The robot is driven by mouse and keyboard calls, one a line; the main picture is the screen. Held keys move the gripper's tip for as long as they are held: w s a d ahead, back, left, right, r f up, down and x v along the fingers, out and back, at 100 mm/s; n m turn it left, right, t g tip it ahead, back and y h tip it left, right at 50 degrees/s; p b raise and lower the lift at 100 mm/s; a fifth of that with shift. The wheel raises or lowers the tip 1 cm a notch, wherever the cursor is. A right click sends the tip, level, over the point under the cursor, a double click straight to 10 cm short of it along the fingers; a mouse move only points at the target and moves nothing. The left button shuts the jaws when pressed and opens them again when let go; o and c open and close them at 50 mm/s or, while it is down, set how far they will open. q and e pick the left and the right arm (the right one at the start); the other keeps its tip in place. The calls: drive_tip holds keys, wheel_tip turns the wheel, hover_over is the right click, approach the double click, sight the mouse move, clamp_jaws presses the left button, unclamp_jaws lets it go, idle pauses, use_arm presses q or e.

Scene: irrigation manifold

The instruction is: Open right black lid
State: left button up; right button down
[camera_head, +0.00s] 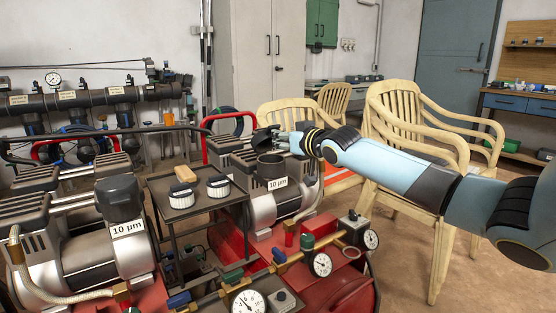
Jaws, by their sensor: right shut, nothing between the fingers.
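The right black filter housing (270,167) sits on the right compressor above a "10 µm" label. Its top looks like an open round rim with a dark inside. A dark rounded piece that looks like the right black lid (262,137) stands raised behind the rim. My right gripper (281,141) is shut and empty, close beside this piece on its right; I cannot tell whether they touch. The left black housing (121,197) on the left compressor has its lid on. My left gripper is not in view.
A dark stand (160,197) between the compressors holds two white ribbed filters (181,198) (218,187) and a wooden-backed brush (185,173). Gauges and brass pipes (290,262) run in front.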

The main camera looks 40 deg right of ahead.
sight(271, 127)
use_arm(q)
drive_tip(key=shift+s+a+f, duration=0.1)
use_arm(e)
drive_tip(key=shift+w, duration=0.1)
drive_tip(key=shift+w+d+r+b, duration=0.15)
drive_tip(key=shift+w+r+b, duration=0.2)
drive_tip(key=shift+w+b, duration=0.55)
drive_tip(key=shift+w+d+r+b, duration=0.1)
drive_tip(key=shift+w+r+b, duration=0.2)
drive_tip(key=shift+w+b, duration=0.55)
drive_tip(key=shift+w+r+b, duration=0.2)
drive_tip(key=shift+w+b, duration=0.05)
drive_tip(key=shift+b, duration=0.05)
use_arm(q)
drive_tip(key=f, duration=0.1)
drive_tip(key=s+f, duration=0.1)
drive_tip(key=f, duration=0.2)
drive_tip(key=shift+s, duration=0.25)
use_arm(e)
drive_tip(key=shift+w+r, duration=0.15)
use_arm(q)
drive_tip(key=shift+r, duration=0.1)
